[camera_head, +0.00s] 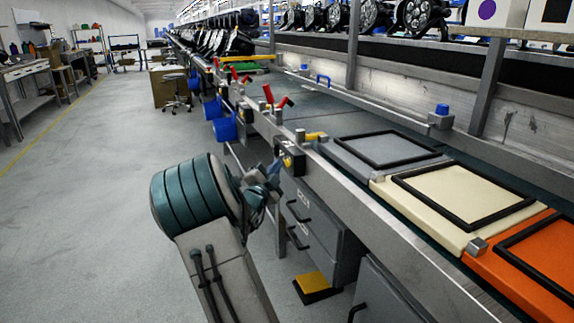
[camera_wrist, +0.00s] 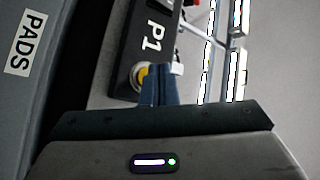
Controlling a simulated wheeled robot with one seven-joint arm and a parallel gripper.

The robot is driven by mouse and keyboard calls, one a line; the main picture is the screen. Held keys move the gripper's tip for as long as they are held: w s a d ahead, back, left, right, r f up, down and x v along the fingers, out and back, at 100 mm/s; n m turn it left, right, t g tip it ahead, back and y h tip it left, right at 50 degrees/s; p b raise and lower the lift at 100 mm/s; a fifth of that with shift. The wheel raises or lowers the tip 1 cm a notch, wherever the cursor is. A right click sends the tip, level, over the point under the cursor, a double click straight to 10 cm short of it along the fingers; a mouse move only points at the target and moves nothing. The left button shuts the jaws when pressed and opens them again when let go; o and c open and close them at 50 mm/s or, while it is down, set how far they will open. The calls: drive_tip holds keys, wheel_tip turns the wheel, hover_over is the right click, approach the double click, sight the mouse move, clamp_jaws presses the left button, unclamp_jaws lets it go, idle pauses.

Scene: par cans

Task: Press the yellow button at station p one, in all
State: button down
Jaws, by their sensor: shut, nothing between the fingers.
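The P1 station is a dark button box (camera_head: 291,158) on the front rail of the bench, and its white P1 label (camera_wrist: 155,37) reads in the wrist view. Its yellow button (camera_wrist: 143,75) sits in a pale ring below the label, partly covered by my fingers. My gripper (camera_wrist: 160,68) is shut and empty, with its blue fingertips just right of the yellow button in the wrist view. In the head view my gripper (camera_head: 274,170) is close in front of the box. I cannot tell whether the fingers touch the button.
A red button (camera_wrist: 191,3) shows at the wrist view's top edge. A drawer cabinet (camera_head: 312,222) and a yellow-topped pedal (camera_head: 315,285) are below the bench. Grey, cream (camera_head: 455,196) and orange (camera_head: 530,255) pads lie on the bench. The aisle floor (camera_head: 90,220) at left is clear.

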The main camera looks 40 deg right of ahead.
drive_tip(key=shift+s+d, duration=0.1)
drive_tip(key=shift+d, duration=0.2)
drive_tip(key=shift+s+d+b, duration=0.1)
drive_tip(key=shift+d+b, duration=0.3)
drive_tip(key=shift+b, duration=0.15)
idle(0.7)
drive_tip(key=shift+w+a, duration=0.2)
drive_tip(key=shift+a, duration=0.6)
drive_tip(key=shift+w+a+b, duration=0.1)
drive_tip(key=shift+w+a, duration=0.1)
drive_tip(key=shift+a, duration=0.6)
drive_tip(key=shift+w+a+b, duration=0.15)
drive_tip(key=shift+w+a, duration=0.1)
drive_tip(key=shift+a, duration=0.6)
drive_tip(key=shift+w+a+b, duration=0.1)
drive_tip(key=shift+w+a, duration=0.1)
drive_tip(key=shift+a, duration=0.6)
